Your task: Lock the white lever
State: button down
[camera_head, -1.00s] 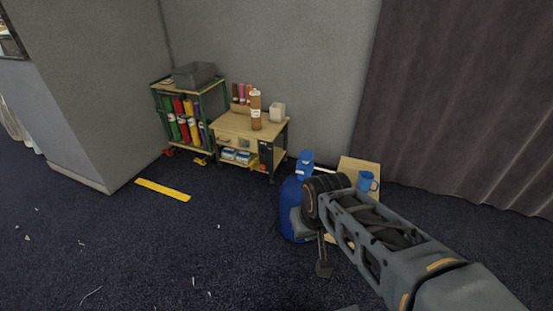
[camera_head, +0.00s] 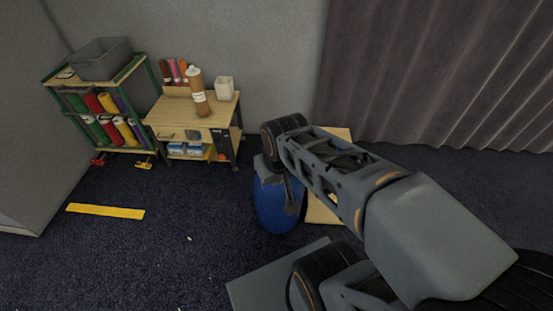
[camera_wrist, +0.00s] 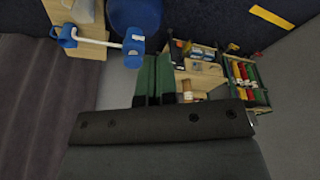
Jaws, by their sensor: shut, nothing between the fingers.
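I cannot make out a lever that is clearly the white one. In the wrist view a thin white bar (camera_wrist: 97,42) runs between two blue parts, and I cannot tell whether it is a lever. My gripper (camera_wrist: 156,60) shows in the wrist view as two green fingers with dark bases, shut and empty. In the head view its end hangs in front of the blue barrel (camera_head: 272,215). The barrel also shows in the wrist view (camera_wrist: 135,14). My arm hides the barrel's top in the head view.
A small wooden bench (camera_head: 224,104) with bottles stands by the wall. Left of it is a green-framed rack (camera_head: 150,72) of coloured rolls, with red and yellow pieces at its feet. A yellow strip (camera_head: 105,211) lies on the floor. The floor left of the barrel looks mostly clear.

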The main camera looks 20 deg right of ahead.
jog(key=w+d+f+m+b, duration=0.2)
jog(key=w+d+f+m, duration=0.1)
jog(key=w, duration=0.6)
jog(key=w+d+f+m+g+b, duration=0.1)
jog(key=w+d+f+m+b, duration=0.2)
jog(key=w, duration=0.7)
notch_tip(320, 180, down, 5)
jog(key=d, duration=0.2)
jog(key=shift+d+r+h, duration=0.15)
jog(key=shift+d+h, duration=0.25)
jog(key=f+b, duration=0.1)
jog(key=f, duration=0.3)
jog(key=w+f+b, duration=0.1)
jog(key=f+b, duration=0.1)
jog(key=f, duration=0.3)
jog(key=w+d+f+b, duration=0.1)
jog(key=f, duration=0.3)
jog(key=shift+d+f+b, duration=0.1)
jog(key=shift+f+b, duration=0.3)
jog(key=shift+s+f, duration=0.1)
